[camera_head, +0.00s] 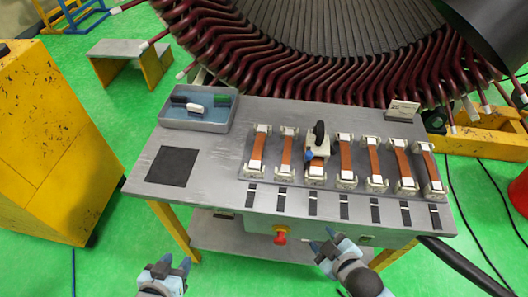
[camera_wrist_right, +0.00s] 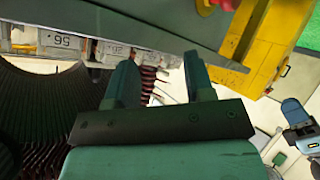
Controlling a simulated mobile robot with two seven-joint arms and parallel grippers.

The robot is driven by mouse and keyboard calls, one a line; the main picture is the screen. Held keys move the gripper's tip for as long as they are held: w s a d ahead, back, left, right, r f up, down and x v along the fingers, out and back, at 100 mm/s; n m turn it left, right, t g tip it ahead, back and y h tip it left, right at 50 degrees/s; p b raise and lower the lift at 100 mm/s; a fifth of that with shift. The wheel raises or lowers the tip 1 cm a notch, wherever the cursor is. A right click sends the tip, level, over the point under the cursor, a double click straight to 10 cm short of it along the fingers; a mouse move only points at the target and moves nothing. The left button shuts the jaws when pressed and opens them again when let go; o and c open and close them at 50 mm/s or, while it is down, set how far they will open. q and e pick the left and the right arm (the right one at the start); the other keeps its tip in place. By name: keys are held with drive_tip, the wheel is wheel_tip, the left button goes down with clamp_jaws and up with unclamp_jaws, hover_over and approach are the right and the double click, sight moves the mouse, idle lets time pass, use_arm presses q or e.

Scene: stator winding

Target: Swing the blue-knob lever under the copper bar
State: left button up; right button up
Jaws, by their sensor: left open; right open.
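Several copper bars lie in a row of white clamps on the grey table (camera_head: 205,181). On the third clamp from the left stands a small fixture with a black upright handle (camera_head: 320,130) and a blue knob (camera_head: 309,154). The blue knob is at the left side of that clamp, next to its copper bar (camera_head: 317,163); the lever arm itself is too small to make out. My left gripper (camera_head: 176,262) is open and empty, below the table's front edge. My right gripper (camera_head: 322,241) is open and empty in front of the table; its fingers show in the wrist view (camera_wrist_right: 160,68).
A blue-grey tray (camera_head: 198,125) with black, white and green pieces is at the table's back left. A dark square pad (camera_head: 172,166) lies at left. A red knob (camera_head: 281,238) is on the front face. The large stator (camera_head: 330,70) stands behind.

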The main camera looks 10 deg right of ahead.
drive_tip(key=w+a+r+n+t+y, duration=0.3)
drive_tip(key=w+r+n, duration=0.15)
drive_tip(key=r, duration=0.35)
drive_tip(key=w+a+r+n+t+y, duration=0.3)
drive_tip(key=w+r+y, duration=0.15)
drive_tip(key=r, duration=0.35)
use_arm(q)
drive_tip(key=shift+w+a+f+b, duration=0.15)
drive_tip(key=shift+w+f+b, duration=0.1)
drive_tip(key=shift+f+b, duration=0.75)
use_arm(e)
drive_tip(key=s+a+r+n+g+y, duration=0.1)
drive_tip(key=a+r+n+g+y, duration=0.2)
drive_tip(key=n+g, duration=0.3)
drive_tip(key=s+a+r+n+g+y, duration=0.1)
drive_tip(key=r+n+g, duration=0.4)
drive_tip(key=n, duration=1.2)
drive_tip(key=s+a+r+n+g+y, duration=0.2)
drive_tip(key=a+r+n+g+y, duration=0.2)
drive_tip(key=n+g, duration=0.4)
drive_tip(key=n+y, duration=0.1)
drive_tip(key=n, duration=0.2)
drive_tip(key=shift+a+g, duration=0.3)
drive_tip(key=shift+g, duration=0.1)
use_arm(q)
drive_tip(key=shift+r, duration=0.1)
use_arm(e)
drive_tip(key=shift+o, duration=0.2)
drive_tip(key=shift+w+f+y, duration=0.1)
drive_tip(key=shift+y, duration=0.15)
